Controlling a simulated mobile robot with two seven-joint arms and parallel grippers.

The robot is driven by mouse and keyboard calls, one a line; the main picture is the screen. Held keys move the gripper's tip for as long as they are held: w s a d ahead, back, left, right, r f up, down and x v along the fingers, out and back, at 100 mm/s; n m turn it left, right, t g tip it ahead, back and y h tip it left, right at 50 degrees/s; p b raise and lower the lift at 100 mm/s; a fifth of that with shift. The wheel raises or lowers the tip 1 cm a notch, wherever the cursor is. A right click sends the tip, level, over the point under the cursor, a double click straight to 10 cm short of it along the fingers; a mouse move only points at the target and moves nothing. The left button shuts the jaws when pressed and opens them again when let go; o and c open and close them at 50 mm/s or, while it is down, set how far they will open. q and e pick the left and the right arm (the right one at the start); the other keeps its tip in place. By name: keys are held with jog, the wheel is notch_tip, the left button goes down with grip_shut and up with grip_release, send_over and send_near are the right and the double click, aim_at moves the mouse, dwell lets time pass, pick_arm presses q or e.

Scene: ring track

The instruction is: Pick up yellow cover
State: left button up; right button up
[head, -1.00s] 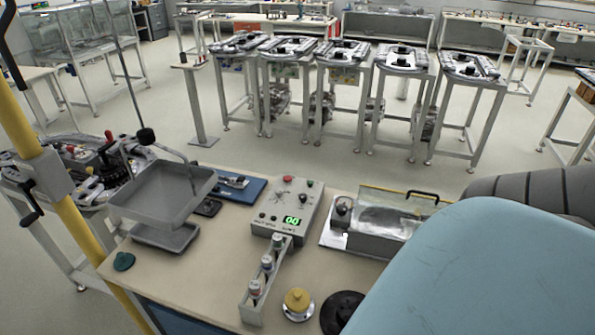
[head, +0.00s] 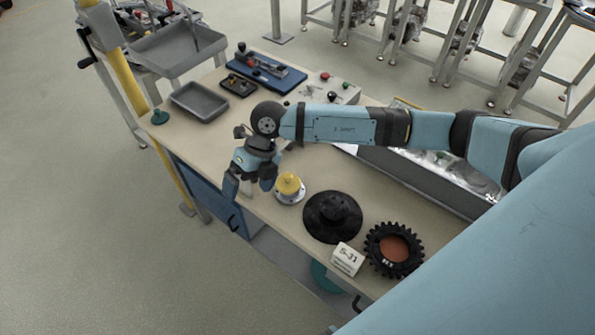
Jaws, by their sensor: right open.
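The yellow cover (head: 288,182) is a small knobbed cap on a round metal base (head: 289,194), near the front edge of the workbench. My right gripper (head: 248,190) hangs just left of it, pointing down, with its fingers apart and no contact with the cover visible. A pale upright part shows between and behind the fingers. My left gripper is not in view.
A black flanged disc (head: 332,216) sits right of the cover, with a black gear (head: 394,249) and a white block (head: 347,259) beyond it. A grey tray (head: 199,101) and a blue tray (head: 264,72) lie farther back on the workbench (head: 222,140).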

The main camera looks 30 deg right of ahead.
aim_at(287, 174)
jog(key=w+d+r+t+h, duration=0.1)
jog(key=w+d+h, duration=0.2)
jog(key=d, duration=0.3)
jog(key=w+d+t+h, duration=0.1)
jog(key=w+d+h, duration=0.15)
jog(key=d, duration=0.35)
jog(key=shift+m, duration=0.4)
notch_tip(287, 174, down, 7)
jog(key=shift+s+d+r+p, duration=0.15)
jog(key=shift+p, duration=0.35)
jog(key=shift+f, duration=0.55)
jog(key=f+p, duration=0.1)
jog(key=f, duration=0.3)
jog(key=shift+s+d+f+p, duration=0.15)
jog(key=shift+s+f+p, duration=0.05)
jog(key=shift+p, duration=0.15)
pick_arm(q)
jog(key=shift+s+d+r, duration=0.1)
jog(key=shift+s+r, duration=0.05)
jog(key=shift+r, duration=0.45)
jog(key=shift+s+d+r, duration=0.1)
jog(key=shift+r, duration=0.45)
pick_arm(e)
jog(key=shift+f, duration=0.45)
jog(key=c, duration=1)
